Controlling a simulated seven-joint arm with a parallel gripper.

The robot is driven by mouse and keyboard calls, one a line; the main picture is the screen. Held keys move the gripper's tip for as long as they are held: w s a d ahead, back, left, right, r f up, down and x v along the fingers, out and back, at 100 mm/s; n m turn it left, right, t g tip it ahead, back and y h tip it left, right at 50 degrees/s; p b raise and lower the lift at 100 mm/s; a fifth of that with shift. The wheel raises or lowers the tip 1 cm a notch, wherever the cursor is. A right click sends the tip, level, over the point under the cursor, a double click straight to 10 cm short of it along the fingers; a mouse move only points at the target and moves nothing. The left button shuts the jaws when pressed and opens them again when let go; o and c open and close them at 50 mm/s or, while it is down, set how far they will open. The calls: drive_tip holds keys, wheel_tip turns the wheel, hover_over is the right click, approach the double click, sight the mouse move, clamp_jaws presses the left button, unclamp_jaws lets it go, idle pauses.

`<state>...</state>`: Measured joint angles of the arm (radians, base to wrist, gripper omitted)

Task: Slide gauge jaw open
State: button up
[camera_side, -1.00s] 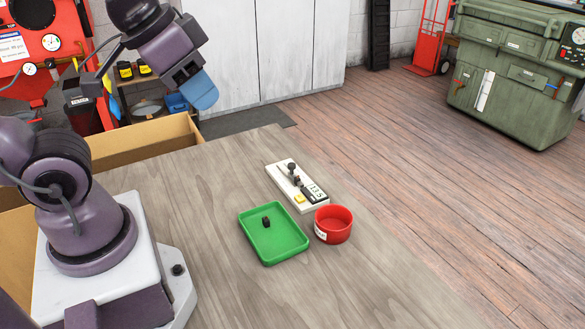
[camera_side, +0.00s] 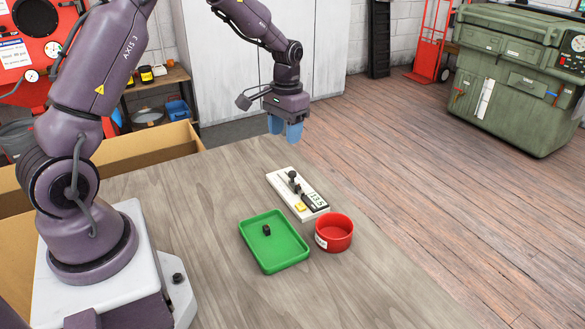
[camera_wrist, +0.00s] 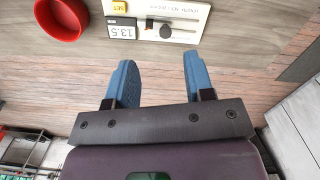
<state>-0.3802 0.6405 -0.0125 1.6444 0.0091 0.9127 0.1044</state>
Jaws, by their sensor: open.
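The gauge (camera_side: 300,196) is a white plate lying on the wooden table, with a dark sliding jaw and knob (camera_side: 293,181), a display reading 13.5 and a yellow button. It also shows at the top of the wrist view (camera_wrist: 185,10), where the dark knob (camera_wrist: 165,31) stands near its middle. My gripper (camera_side: 285,131) has blue fingers pointing down. It is above and behind the gauge in the side view, apart from it. In the wrist view its two fingers (camera_wrist: 160,75) are spread with nothing between them.
A green tray (camera_side: 288,262) holding a small dark block (camera_side: 266,230) lies in front of the gauge. A red bowl (camera_side: 334,232) stands beside the gauge's near end. The front and left of the table (camera_side: 205,215) are clear.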

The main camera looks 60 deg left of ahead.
sight(292, 172)
drive_tip(key=shift+t, duration=0.3)
drive_tip(key=f, duration=0.4)
drive_tip(key=w+f, duration=0.1)
drive_tip(key=f, duration=0.3)
drive_tip(key=w+a+f, duration=0.1)
drive_tip(key=f, duration=0.3)
drive_tip(key=shift+w, duration=0.15)
drive_tip(key=shift+c, duration=0.2)
